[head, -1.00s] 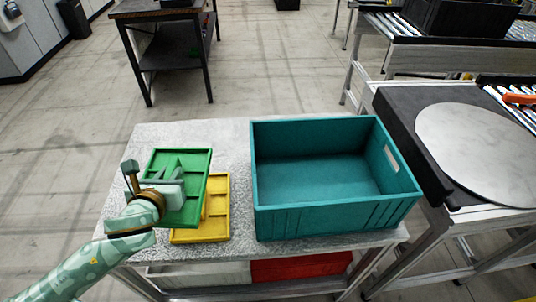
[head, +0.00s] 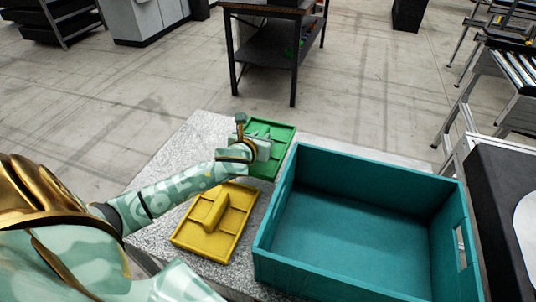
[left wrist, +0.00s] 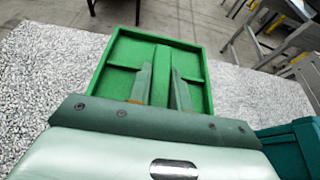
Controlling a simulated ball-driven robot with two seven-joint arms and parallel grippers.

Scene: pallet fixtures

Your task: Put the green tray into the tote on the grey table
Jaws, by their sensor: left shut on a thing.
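The green tray (head: 284,134) is at the back of the grey table (head: 178,165), near the teal tote's far left corner. My left gripper (head: 264,146) is shut on its raised middle bar. In the left wrist view the fingers (left wrist: 162,84) close around this bar, and the tray (left wrist: 114,84) extends ahead of them. I cannot tell how high it is above the tabletop. The teal tote (head: 360,215) stands on the table to the right and looks empty inside; its wall also shows in the left wrist view (left wrist: 290,146). My right gripper is not in view.
A yellow tray (head: 232,228) with a raised bar lies on the table left of the tote, in front of the green tray. A dark workbench (head: 265,45) stands beyond open floor. A roller conveyor frame (head: 500,75) is at the far right.

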